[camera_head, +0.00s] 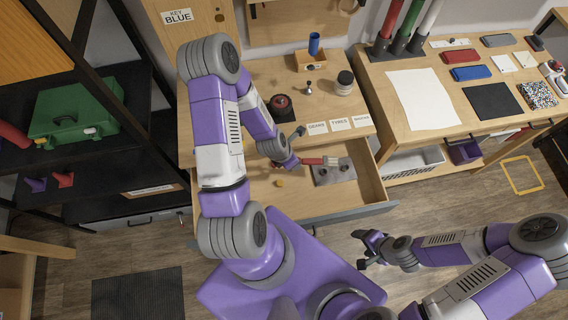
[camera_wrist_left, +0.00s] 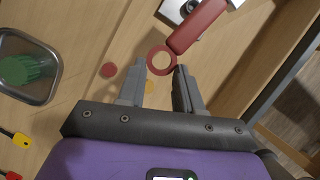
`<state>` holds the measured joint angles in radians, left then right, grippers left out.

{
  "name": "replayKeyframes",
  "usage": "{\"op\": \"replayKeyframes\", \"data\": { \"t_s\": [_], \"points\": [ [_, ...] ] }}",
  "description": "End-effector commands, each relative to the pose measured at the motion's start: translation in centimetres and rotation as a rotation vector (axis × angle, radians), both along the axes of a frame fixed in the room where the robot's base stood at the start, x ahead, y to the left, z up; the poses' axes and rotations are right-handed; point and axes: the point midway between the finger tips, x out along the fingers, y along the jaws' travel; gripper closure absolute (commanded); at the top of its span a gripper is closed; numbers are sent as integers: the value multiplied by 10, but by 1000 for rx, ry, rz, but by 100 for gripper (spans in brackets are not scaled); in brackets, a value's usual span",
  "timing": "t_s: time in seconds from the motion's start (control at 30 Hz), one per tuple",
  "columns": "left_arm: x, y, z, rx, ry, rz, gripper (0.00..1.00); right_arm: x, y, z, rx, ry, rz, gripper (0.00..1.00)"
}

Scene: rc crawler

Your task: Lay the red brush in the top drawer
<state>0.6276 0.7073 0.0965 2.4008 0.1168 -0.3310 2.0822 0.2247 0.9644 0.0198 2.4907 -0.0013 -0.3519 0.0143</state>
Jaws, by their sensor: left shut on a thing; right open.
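The red brush (camera_head: 312,161) has a red handle with a ring at its end, and a pale head to the right. My left gripper (camera_head: 292,162) is shut on the ring end; in the left wrist view the fingertips (camera_wrist_left: 160,80) close around the brush's red ring (camera_wrist_left: 162,60). The brush is over the open drawer (camera_head: 370,186), in the wooden table's front; whether it touches the drawer floor I cannot tell. My right gripper (camera_head: 366,250) is open and empty, over the floor in front of the drawer.
A grey metal plate (camera_head: 334,175) and a small yellow piece (camera_head: 279,183) lie in the drawer. A black-and-red round item (camera_head: 281,107), a jar (camera_head: 344,83) and label cards (camera_head: 340,124) are on the tabletop. A dark shelf with a green case (camera_head: 75,113) stands left.

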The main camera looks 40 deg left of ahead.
Motion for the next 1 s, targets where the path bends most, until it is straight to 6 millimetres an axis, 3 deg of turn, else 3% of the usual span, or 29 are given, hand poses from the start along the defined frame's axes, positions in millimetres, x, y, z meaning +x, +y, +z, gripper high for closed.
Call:
{"op": "replayKeyframes", "data": {
  "t_s": [0.1, 0.3, 0.47, 0.8, 1.0],
  "points": [
    [-32, 7, 6, -7, 8, 101, 100, 0, 0, 10, 0, 0, 0, 29],
    [-54, 12, 9, -7, 6, 180, 100, 0, 0, 13, 0, 0, 0, 29],
    [-56, 13, -2, -6, 4, 188, 100, 0, 0, 2, 0, 0, 0, 29],
    [-55, 13, -47, -6, 4, 186, 100, 0, 0, -43, 0, 0, 0, 29],
    [-55, 13, -59, -5, 5, 184, 100, 0, 0, -50, 0, 0, 0, 29]
  ]
}}
